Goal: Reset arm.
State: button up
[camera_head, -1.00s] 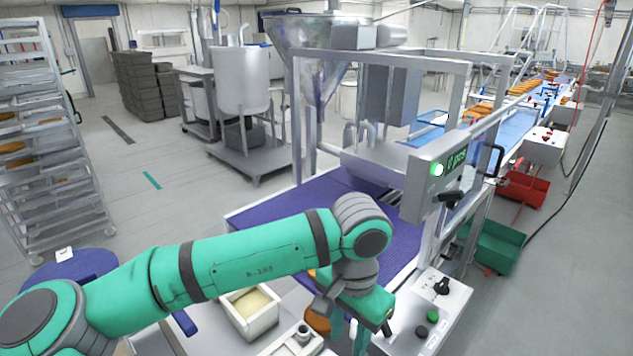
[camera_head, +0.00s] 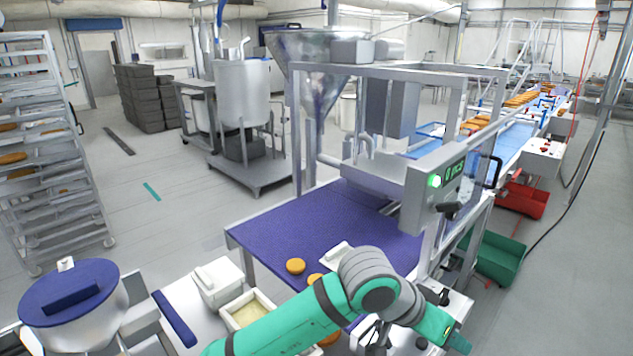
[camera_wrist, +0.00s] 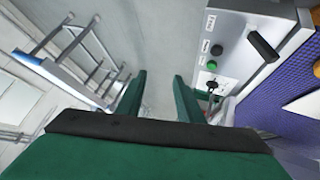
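My green arm reaches in from the bottom of the head view, with its elbow bent over the front of the machine. My gripper (camera_head: 456,342) is at the lower right, past the edge of the control box. In the wrist view my gripper (camera_wrist: 160,84) shows two green fingers spread apart with only grey floor between them. It is open and empty. The control box (camera_wrist: 232,58), with a green button and black knobs, is to the right of the fingers.
Orange rounds (camera_head: 295,266) lie on the purple belt (camera_head: 300,225) beside my arm. A cream-filled container (camera_head: 250,310) and a blue-lidded pot (camera_head: 70,292) stand at the front left. A metal frame with a display (camera_head: 436,180) rises behind my arm. Green (camera_head: 497,256) and red crates sit at right.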

jog(key=w+d+r+n+t+h, duration=0.35)
jog(key=d+r+t+h, duration=0.2)
jog(key=d+h, duration=0.2)
jog(key=s+a+f+n+t+y, duration=0.3)
jog(key=a+f+n+t+y, duration=0.35)
jog(key=a+f, duration=0.3)
jog(key=s+a+f+n+t+y, duration=0.3)
jog(key=a+f+n+t+y, duration=0.2)
jog(key=a+f+n, duration=0.4)
jog(key=s+a+f+m+g+y, duration=0.1)
jog(key=s+a+f+m, duration=0.1)
jog(key=s, duration=0.7)
jog(key=s+a+f+m+g+y, duration=0.1)
jog(key=s+a+f+m+y, duration=0.1)
jog(key=s+a+f, duration=0.3)
jog(key=s+a+f+m+g+y, duration=0.1)
jog(key=s+a+f+m, duration=0.3)
jog(key=s, duration=0.9)
jog(key=shift+s+a, duration=0.2)
jog(key=shift+a, duration=0.95)
jog(key=shift+w+a, duration=0.1)
